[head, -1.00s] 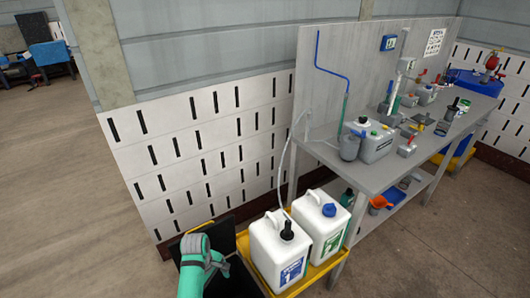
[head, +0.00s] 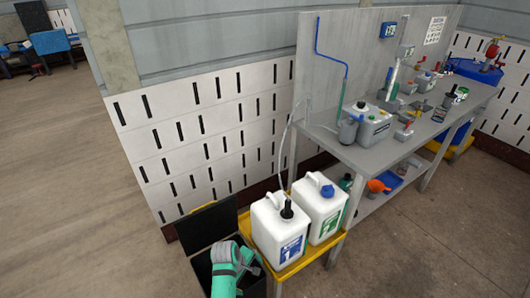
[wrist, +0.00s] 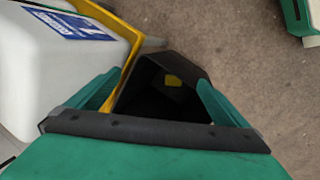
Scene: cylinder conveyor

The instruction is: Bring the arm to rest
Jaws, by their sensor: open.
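My teal arm (head: 226,272) shows at the bottom of the head view, reaching over an open black bin (head: 207,226). The jaws themselves cannot be made out there. In the wrist view my gripper (wrist: 155,95) has its two teal fingers spread apart, with nothing seen between them. Below and beyond the fingers is the dark inside of the black bin (wrist: 150,75), with a small yellow item (wrist: 173,80) in it.
White canisters (head: 278,232) (head: 322,210) stand in a yellow tray (head: 300,262) just right of the bin. One shows close at left in the wrist view (wrist: 60,65). A grey workbench (head: 385,150) with bottles and tools stands behind. Open floor (head: 70,190) lies at left.

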